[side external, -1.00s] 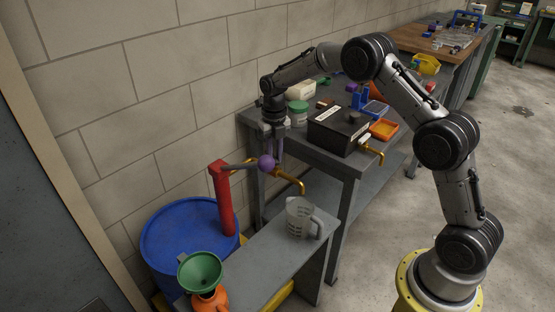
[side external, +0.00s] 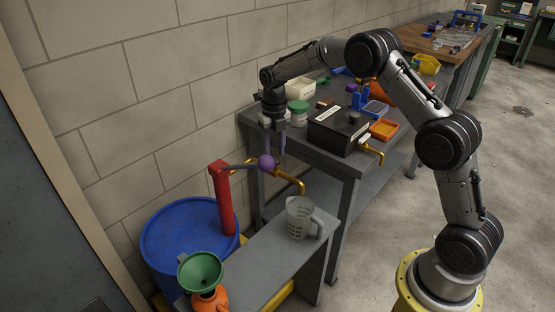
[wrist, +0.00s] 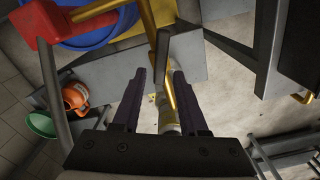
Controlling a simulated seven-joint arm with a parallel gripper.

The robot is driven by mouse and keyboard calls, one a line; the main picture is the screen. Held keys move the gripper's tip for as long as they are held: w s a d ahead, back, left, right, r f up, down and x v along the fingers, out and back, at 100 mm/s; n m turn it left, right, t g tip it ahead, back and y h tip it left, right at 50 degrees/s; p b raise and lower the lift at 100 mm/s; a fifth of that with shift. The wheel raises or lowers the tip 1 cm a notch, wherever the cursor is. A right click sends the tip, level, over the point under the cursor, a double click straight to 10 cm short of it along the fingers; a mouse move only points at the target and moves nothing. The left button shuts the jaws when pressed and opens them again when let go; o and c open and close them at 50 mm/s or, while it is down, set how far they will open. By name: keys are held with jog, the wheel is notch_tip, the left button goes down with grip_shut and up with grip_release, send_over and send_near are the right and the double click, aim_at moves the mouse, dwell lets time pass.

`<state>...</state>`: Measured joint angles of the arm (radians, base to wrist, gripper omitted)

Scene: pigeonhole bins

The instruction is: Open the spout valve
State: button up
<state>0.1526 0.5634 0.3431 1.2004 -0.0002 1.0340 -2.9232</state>
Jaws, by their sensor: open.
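A gold spout (side external: 290,182) curves out from the red pump post (side external: 222,195) over the small shelf. In the wrist view the gold spout (wrist: 143,12) carries a grey valve lever (wrist: 162,62), which shows between the fingers of my gripper (wrist: 160,75). The fingers stand apart on either side of it, with gaps; I cannot tell how far below the fingertips it lies. The lever is not clear in that view.
A clear measuring jug (side external: 300,218) stands on the shelf (side external: 262,255) near the spout end. The post rises from a blue drum (side external: 180,240). A green funnel (side external: 200,270) sits front left. The bench behind holds a black box (side external: 338,130) with a brass tap (side external: 371,151).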

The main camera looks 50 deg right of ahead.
jog(key=shift+m, duration=0.3)
jog(key=shift+f, duration=0.1)
jog(key=shift+f, duration=0.95)
jog(key=shift+c, duration=0.3)
grip_shut()
jog(key=shift+o, duration=0.3)
grip_release()
